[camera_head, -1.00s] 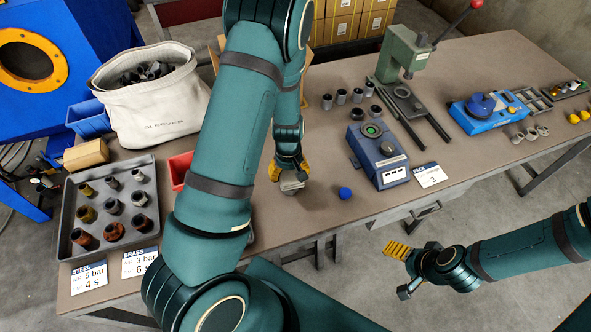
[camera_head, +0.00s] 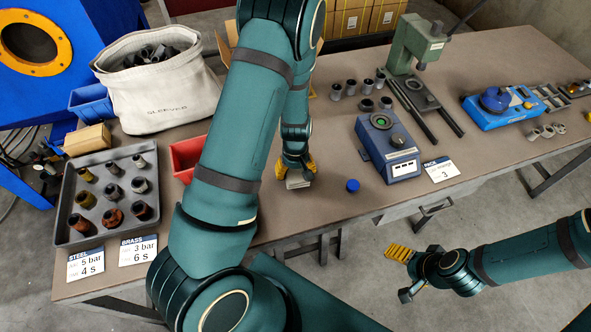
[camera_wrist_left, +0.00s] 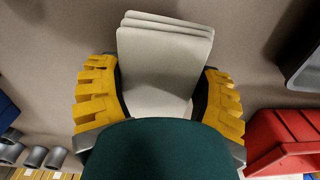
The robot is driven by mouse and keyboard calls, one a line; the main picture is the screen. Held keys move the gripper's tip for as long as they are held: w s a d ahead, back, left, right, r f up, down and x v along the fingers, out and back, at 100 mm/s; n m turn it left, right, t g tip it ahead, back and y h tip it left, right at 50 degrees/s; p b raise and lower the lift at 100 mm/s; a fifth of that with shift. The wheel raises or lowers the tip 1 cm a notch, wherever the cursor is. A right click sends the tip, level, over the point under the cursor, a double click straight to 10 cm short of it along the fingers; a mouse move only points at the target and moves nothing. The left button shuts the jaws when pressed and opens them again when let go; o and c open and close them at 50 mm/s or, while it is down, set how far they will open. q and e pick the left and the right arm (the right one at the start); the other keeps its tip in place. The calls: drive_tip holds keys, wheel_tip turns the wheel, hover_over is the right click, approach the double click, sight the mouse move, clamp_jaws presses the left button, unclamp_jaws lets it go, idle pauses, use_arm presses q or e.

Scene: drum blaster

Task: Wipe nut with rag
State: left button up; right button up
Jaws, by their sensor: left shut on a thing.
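A pale grey folded cloth, the rag (camera_head: 298,182), is between the yellow fingers of my left gripper (camera_head: 296,170), low over the brown table near its front edge. In the left wrist view the rag (camera_wrist_left: 160,70) shows as stacked layers between both fingers, and the left gripper (camera_wrist_left: 160,95) is shut on it. Several metal fittings, some dark, some brassy and some rusty, stand in a grey tray (camera_head: 66,190) at the left; a rusty one looks like a nut (camera_head: 112,217). My right gripper (camera_head: 400,272) is open and empty, beyond the table's front edge, over the floor.
A red bin (camera_head: 184,158) is left of my left gripper, partly behind my arm. A small blue cap (camera_head: 353,186) and a blue device (camera_head: 388,145) are to its right. A white canvas bag (camera_head: 165,100) and a green press (camera_head: 412,45) stand farther back.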

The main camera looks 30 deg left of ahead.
use_arm(q)
drive_tip(key=shift+f+b, duration=0.3)
drive_tip(key=shift+f, duration=0.1)
drive_tip(key=shift+w+a, duration=0.75)
drive_tip(key=shift+a, duration=0.05)
drive_tip(key=shift+s+d, duration=1.55)
drive_tip(key=shift+d, duration=0.05)
drive_tip(key=shift+a, duration=0.1)
drive_tip(key=shift+w+a, duration=1.5)
drive_tip(key=shift+w, duration=0.05)
